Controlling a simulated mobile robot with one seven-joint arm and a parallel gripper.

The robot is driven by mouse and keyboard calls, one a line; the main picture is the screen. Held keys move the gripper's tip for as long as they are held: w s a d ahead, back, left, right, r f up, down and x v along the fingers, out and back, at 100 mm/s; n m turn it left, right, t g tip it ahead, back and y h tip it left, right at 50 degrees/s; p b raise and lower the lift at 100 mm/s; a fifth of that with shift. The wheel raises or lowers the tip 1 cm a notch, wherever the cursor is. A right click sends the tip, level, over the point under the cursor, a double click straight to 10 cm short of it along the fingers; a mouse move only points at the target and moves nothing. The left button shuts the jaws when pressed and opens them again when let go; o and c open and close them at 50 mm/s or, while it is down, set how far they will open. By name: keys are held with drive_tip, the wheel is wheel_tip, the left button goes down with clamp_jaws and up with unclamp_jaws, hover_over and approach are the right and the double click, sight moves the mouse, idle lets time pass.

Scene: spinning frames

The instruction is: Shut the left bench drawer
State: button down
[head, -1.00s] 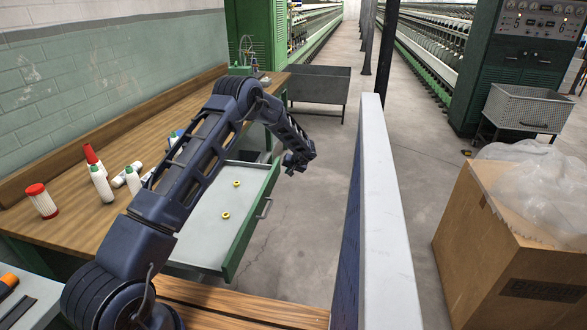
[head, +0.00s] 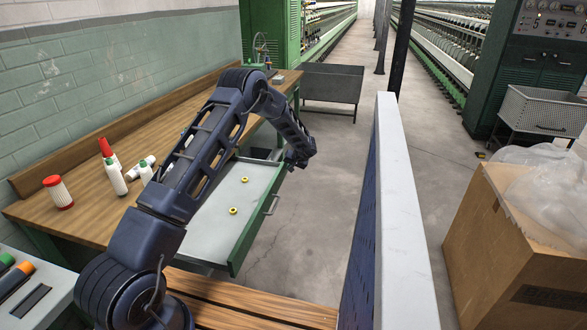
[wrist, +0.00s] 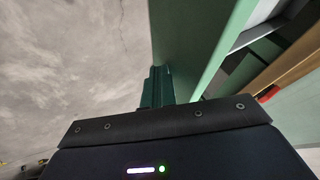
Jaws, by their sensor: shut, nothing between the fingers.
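The left bench drawer (head: 215,225) is pulled well out of the wooden workbench (head: 100,205). It has a pale tray, a green front and a metal handle (head: 271,203) on its outer face. Two small yellow rings (head: 238,196) lie inside. My gripper (head: 296,163) is shut and empty by the far end of the drawer front; I cannot tell whether it touches. In the wrist view the shut fingers (wrist: 157,88) point along the green drawer front (wrist: 190,45). My arm hides part of the drawer and the bench edge.
A partition (head: 398,200) stands to the right of the drawer, with clear floor between. A wooden bench seat (head: 250,310) is in front. A cardboard box (head: 515,250) is at right.

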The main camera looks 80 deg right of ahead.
approach(239, 164)
drive_tip(key=x, duration=0.4)
drive_tip(key=shift+d+f, duration=0.1)
drive_tip(key=shift+f, duration=0.05)
